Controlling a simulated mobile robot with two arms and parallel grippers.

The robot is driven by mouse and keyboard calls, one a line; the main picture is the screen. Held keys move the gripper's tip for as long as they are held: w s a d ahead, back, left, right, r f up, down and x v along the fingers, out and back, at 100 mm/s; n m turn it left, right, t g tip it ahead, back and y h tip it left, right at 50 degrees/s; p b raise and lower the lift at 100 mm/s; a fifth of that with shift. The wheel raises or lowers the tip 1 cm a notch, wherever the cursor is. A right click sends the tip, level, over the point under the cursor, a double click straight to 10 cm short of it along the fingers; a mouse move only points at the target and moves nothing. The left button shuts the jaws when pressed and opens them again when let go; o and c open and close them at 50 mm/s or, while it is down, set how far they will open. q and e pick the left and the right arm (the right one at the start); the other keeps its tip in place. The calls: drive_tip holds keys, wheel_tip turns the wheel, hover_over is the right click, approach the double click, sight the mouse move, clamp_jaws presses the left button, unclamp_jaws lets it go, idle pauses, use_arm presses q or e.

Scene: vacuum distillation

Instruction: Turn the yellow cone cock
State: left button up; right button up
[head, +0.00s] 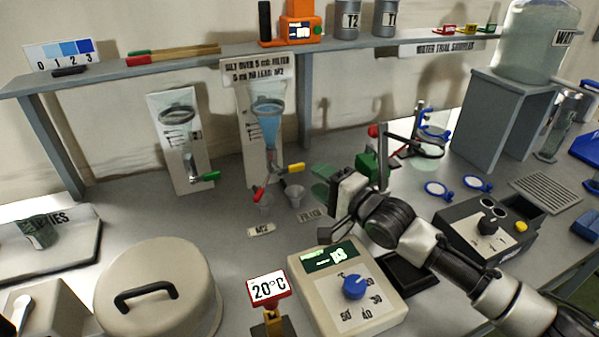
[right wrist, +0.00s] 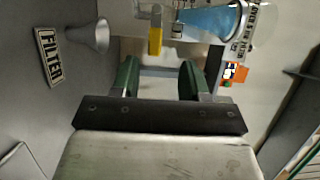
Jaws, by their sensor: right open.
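The yellow cone cock (head: 293,168) is a small yellow handle at the lower right of the cone funnel (head: 268,112), which holds blue liquid on an upright panel. In the right wrist view the yellow cock (right wrist: 155,38) is ahead of my fingertips, within the gap and nearer the left finger. My right gripper (head: 323,183) is open and empty, just right of the cock in the head view. Its green finger pads (right wrist: 158,80) are spread, with a visible gap to the cock. My left gripper is not in view.
Below the funnel stand a small cup (head: 295,195) and a red cock (head: 258,193). A left panel holds another funnel with a green cock (head: 208,177). The shelf (head: 200,62) runs above.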

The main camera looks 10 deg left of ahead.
sight(299, 169)
drive_tip(key=shift+w+a+f, duration=0.35)
drive_tip(key=shift+w+a, duration=0.1)
drive_tip(key=shift+w, duration=0.15)
drive_tip(key=shift+x, duration=3.2)
drive_tip(key=shift+s, duration=0.1)
clamp_jaws()
